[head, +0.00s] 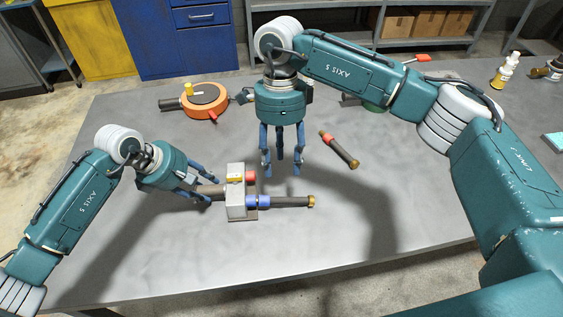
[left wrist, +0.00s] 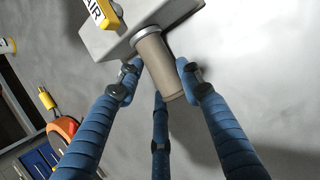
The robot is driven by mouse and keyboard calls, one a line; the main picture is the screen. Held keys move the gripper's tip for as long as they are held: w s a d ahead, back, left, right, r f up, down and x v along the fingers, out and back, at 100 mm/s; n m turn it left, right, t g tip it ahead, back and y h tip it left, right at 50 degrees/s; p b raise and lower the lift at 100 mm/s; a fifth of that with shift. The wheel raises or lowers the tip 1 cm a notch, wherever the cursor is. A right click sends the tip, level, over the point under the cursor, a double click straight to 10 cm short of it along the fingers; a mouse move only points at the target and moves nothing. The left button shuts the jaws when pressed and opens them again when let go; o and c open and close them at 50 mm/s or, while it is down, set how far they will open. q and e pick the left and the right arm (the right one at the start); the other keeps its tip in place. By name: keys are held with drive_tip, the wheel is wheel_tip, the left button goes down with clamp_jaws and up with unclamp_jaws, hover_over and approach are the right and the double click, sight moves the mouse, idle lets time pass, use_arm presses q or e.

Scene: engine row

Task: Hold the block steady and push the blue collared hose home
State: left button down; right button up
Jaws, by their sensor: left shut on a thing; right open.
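The grey block (head: 236,205) stands on the table, with a yellow label (head: 234,178) on top. A tan cylindrical stub (left wrist: 157,68) sticks out of its left side. My left gripper (head: 203,195) has its blue fingers shut around this stub. The blue collared hose (head: 285,202) lies to the right of the block, its blue collar against the block's right face; how deep it sits I cannot tell. A red port (head: 251,176) shows behind it on the same face. My right gripper (head: 281,170) is open and empty, fingers down, above and behind the hose.
A red collared hose (head: 341,151) lies loose to the right. An orange round reel (head: 205,101) stands at the back left, and a yellow-white bottle (head: 505,70) at the back right. The table front (head: 330,245) is clear.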

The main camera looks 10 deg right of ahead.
use_arm(q)
drive_tip(key=c, duration=1)
unclamp_jaws()
drive_tip(key=shift+c, duration=0.2)
